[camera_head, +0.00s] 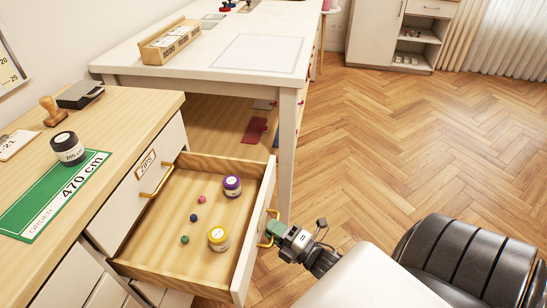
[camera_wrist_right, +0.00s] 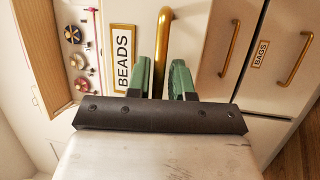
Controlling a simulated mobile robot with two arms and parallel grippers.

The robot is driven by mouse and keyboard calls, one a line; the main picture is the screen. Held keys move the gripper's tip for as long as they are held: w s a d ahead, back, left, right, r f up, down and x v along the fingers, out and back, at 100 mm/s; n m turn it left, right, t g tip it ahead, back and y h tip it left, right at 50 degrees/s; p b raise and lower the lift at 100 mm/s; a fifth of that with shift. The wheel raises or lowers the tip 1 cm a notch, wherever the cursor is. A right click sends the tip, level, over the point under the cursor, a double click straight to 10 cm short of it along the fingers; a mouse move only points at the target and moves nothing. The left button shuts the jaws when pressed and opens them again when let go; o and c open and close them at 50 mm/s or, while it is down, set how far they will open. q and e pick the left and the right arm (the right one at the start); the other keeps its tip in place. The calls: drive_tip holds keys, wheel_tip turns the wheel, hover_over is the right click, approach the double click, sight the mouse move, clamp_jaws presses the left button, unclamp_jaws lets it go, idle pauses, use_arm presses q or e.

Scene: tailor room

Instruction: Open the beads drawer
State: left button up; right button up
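The beads drawer (camera_head: 175,258) is pulled well out from the wooden-topped cabinet in the head view. Inside are a purple-lidded jar (camera_head: 232,186), a yellow-lidded jar (camera_head: 218,238) and several small loose coloured balls (camera_head: 193,217). Its front carries a BEADS label (camera_wrist_right: 122,58) in the right wrist view. My right gripper (camera_head: 272,234) is at the drawer front, its green fingers on either side of the gold handle (camera_wrist_right: 164,30), and looks shut on it. The contact point is partly hidden. My left gripper is not in view.
A shut ZIPS drawer (camera_head: 135,196) is beside the open one. The white table's leg (camera_head: 288,150) stands close behind the open drawer's front. A black padded seat (camera_head: 470,258) is at lower right. The wooden floor (camera_head: 420,140) beyond is clear. A BAGS drawer (camera_wrist_right: 262,52) is beside the handle.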

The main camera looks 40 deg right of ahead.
drive_tip(key=shift+s, duration=0.1)
drive_tip(key=v, duration=1)
drive_tip(key=shift+s, duration=0.3)
drive_tip(key=shift+d, duration=0.15)
